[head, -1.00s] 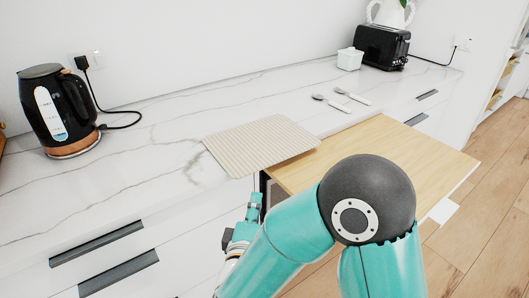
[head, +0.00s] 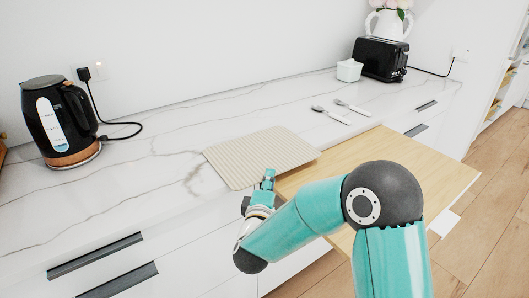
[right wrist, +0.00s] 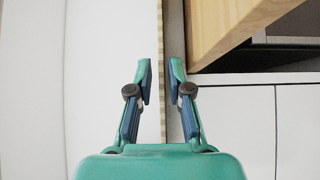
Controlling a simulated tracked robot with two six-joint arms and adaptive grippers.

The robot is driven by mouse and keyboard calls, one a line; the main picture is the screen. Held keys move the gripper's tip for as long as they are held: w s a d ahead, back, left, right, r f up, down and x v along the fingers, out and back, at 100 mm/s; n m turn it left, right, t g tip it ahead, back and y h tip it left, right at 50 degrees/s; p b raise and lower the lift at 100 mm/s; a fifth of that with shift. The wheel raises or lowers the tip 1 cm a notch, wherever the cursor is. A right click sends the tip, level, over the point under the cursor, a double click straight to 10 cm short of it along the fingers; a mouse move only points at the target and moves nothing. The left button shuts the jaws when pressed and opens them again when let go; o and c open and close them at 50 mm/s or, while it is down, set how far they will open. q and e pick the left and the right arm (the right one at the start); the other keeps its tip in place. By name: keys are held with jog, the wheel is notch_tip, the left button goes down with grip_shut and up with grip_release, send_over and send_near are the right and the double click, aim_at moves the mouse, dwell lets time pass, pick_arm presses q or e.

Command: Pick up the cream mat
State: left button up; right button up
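The cream mat (head: 258,155) is a thin, finely ribbed rectangle lying flat on the white marble counter, its front right corner by the wooden board. My right gripper (head: 268,174) is at the mat's front edge, partly hidden by its own wrist. In the right wrist view, my right gripper (right wrist: 161,72) is open, with a finger on either side of a thin tan strip, which looks like the edge of the mat (right wrist: 160,60) seen edge-on. I see a gap on both sides of it. My left gripper is not in view.
A wooden pull-out board (head: 410,170) sits right of the mat; its corner is close to my fingers in the right wrist view (right wrist: 235,25).

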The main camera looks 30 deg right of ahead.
jog(key=x, duration=0.4)
jog(key=shift+s+d+f, duration=0.15)
jog(key=shift+s+d, duration=0.05)
jog(key=shift+d, duration=0.2)
jog(key=shift+c, duration=0.4)
grip_shut()
